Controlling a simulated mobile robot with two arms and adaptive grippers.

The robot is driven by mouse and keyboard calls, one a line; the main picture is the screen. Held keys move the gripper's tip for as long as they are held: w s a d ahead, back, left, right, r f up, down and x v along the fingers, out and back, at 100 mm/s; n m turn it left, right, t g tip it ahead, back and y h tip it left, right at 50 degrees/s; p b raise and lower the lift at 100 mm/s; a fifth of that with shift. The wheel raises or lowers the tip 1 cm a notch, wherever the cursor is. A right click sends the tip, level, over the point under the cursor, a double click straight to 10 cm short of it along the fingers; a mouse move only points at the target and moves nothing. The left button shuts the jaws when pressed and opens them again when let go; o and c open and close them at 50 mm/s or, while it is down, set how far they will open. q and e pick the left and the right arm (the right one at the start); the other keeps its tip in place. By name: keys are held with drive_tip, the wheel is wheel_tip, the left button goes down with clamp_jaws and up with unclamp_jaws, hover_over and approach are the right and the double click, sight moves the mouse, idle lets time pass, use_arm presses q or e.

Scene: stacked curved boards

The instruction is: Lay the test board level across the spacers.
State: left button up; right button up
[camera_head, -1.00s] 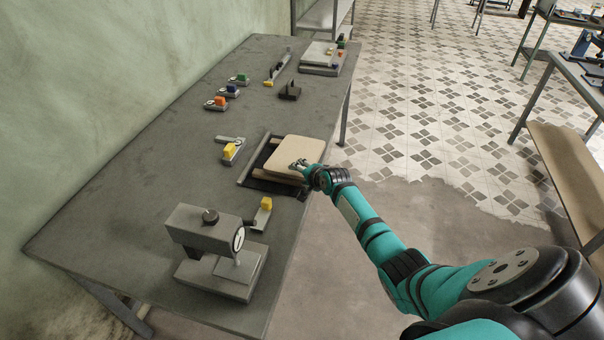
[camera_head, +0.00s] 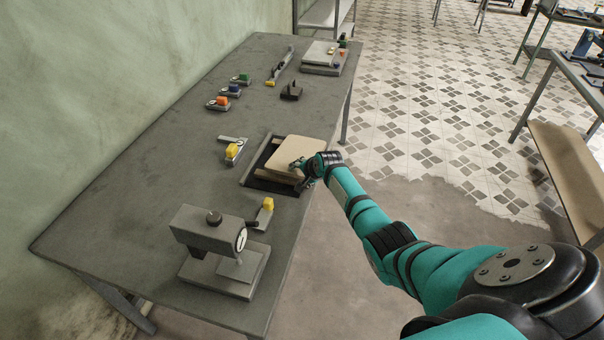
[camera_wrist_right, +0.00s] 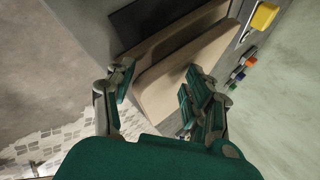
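A beige board (camera_head: 297,152) with rounded corners lies above a black tray-like base (camera_head: 259,166) at the table's right edge. The right wrist view shows the board (camera_wrist_right: 168,92) over a second pale board-like layer (camera_wrist_right: 180,36), with a dark wedge-shaped gap between them. My right gripper (camera_head: 302,171) is at the board's near right corner. In the right wrist view, its fingers (camera_wrist_right: 158,92) are spread on two sides of the board's edge. Firm contact is unclear. Spacers cannot be made out beneath the board. My left gripper is not in view.
A grey gauge stand (camera_head: 222,248) and a yellow-topped block (camera_head: 266,211) stand nearer on the table (camera_head: 165,190). Another yellow-topped tool (camera_head: 234,151) lies left of the base. Several small coloured gauges lie farther back. The table's left middle is clear.

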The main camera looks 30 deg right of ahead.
drive_tip(key=shift+w+g, duration=0.4)
drive_tip(key=shift+g, duration=0.4)
drive_tip(key=shift+s+r+p, duration=0.25)
drive_tip(key=shift+r+p, duration=0.05)
drive_tip(key=shift+p, duration=0.1)
drive_tip(key=p+v, duration=0.3)
drive_tip(key=p, duration=0.1)
drive_tip(key=shift+s+r+b, duration=0.1)
drive_tip(key=shift+b, duration=0.2)
drive_tip(key=shift+v, duration=1.1)
drive_tip(key=o, duration=0.6)
drive_tip(key=shift+c, duration=0.2)
